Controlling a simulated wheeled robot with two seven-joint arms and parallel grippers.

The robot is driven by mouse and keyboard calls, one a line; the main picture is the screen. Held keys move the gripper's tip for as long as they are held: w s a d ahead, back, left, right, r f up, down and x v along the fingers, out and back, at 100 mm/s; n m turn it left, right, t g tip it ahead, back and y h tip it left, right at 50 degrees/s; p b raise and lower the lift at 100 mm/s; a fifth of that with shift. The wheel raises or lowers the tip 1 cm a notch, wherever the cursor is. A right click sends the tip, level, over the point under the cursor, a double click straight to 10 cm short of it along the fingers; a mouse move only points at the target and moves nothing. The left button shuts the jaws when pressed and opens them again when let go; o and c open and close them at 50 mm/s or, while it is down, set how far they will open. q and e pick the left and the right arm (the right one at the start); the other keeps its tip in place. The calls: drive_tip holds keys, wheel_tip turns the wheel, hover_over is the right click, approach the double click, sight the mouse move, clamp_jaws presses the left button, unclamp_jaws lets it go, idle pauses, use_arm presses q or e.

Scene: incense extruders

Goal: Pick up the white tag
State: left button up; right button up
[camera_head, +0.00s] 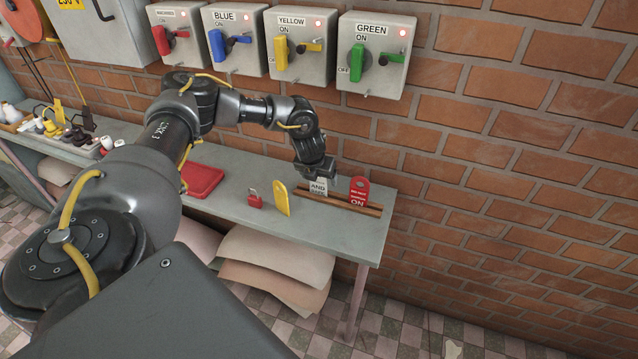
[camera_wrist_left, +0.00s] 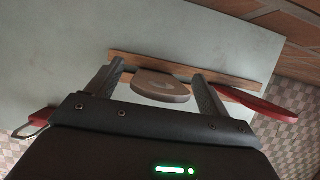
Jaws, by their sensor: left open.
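The white tag (camera_head: 318,187) with dark lettering stands in a slotted wooden holder (camera_head: 341,202) on the grey bench. My left gripper (camera_head: 318,175) is over it from above, and its jaws hide the tag's top. In the left wrist view the tag (camera_wrist_left: 160,86) looks grey-brown and lies between the two open fingers of the left gripper (camera_wrist_left: 158,72), with a gap on each side. My right gripper is not in view.
A red tag (camera_head: 358,191) stands in the holder right of the white one. A yellow tag (camera_head: 281,198), a red padlock (camera_head: 255,199) and a red tray (camera_head: 203,181) are to the left. Switch boxes (camera_head: 376,55) hang on the brick wall behind.

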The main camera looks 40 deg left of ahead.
use_arm(q)
drive_tip(key=c, duration=1.1)
drive_tip(key=shift+o, duration=0.2)
drive_tip(key=shift+r+b, duration=0.35)
drive_tip(key=shift+r, duration=0.2)
wheel_tip(320, 180, up, 2)
drive_tip(key=shift+s+d+r+b, duration=0.15)
drive_tip(key=shift+r+b, duration=0.1)
drive_tip(key=shift+b, duration=0.1)
drive_tip(key=s+d+r+p, duration=0.1)
drive_tip(key=s+d+r, duration=0.4)
drive_tip(key=s+r, duration=0.4)
drive_tip(key=s, duration=0.3)
drive_tip(key=shift+s+d+r, duration=0.2)
drive_tip(key=shift+s, duration=0.1)
